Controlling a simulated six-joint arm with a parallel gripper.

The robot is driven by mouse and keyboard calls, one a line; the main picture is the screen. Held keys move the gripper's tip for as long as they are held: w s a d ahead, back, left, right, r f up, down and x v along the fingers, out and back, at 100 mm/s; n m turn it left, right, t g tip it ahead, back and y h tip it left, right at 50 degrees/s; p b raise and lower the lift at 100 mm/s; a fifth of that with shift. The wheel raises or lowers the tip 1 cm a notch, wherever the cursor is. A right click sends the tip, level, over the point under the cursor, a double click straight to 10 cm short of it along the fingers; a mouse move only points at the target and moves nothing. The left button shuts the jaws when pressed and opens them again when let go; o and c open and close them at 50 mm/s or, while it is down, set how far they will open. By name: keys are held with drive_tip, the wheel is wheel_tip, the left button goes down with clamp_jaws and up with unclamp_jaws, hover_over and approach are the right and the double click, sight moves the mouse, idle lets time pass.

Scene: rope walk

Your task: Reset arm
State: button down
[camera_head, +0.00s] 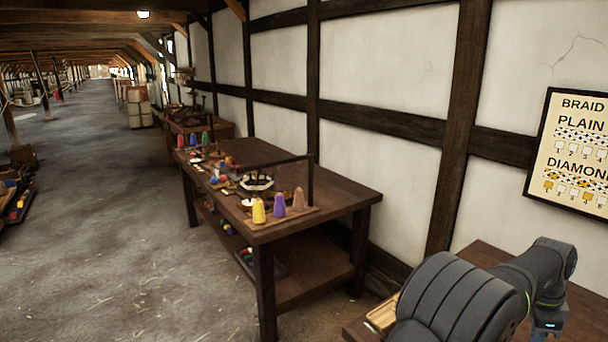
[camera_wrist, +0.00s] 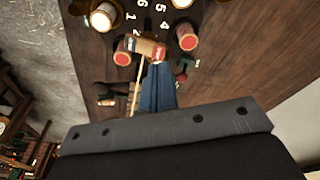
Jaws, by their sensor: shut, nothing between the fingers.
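My arm (camera_head: 470,295) reaches in at the lower right of the head view, over the corner of a dark wooden table. Its fingertips do not show there. In the wrist view my gripper (camera_wrist: 158,88) has blue fingers, closed together with nothing seen between them. It points at a dark wooden tabletop (camera_wrist: 88,62). A small piece with a pale and red face (camera_wrist: 146,46) lies just beyond the fingertips; I cannot tell whether they touch.
In the wrist view, red-ended round pieces (camera_wrist: 187,40) and a white-topped container (camera_wrist: 103,18) stand near white numerals. In the head view, a workbench (camera_head: 335,195) carries yellow (camera_head: 258,211), purple (camera_head: 279,205) and brown cones. A braid chart (camera_head: 575,150) hangs at right.

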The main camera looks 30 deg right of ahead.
drive_tip(key=shift+f, duration=1.3)
wheel_tip(320, 180, up, 8)
drive_tip(key=d, duration=0.1)
wheel_tip(320, 180, down, 6)
drive_tip(key=shift+d, duration=0.15)
drive_tip(key=shift+f, duration=1.15)
idle(1.7)
wheel_tip(320, 180, up, 8)
idle(0.8)
drive_tip(key=shift+f, duration=0.2)
wheel_tip(320, 180, down, 8)
idle(0.5)
drive_tip(key=shift+r, duration=0.15)
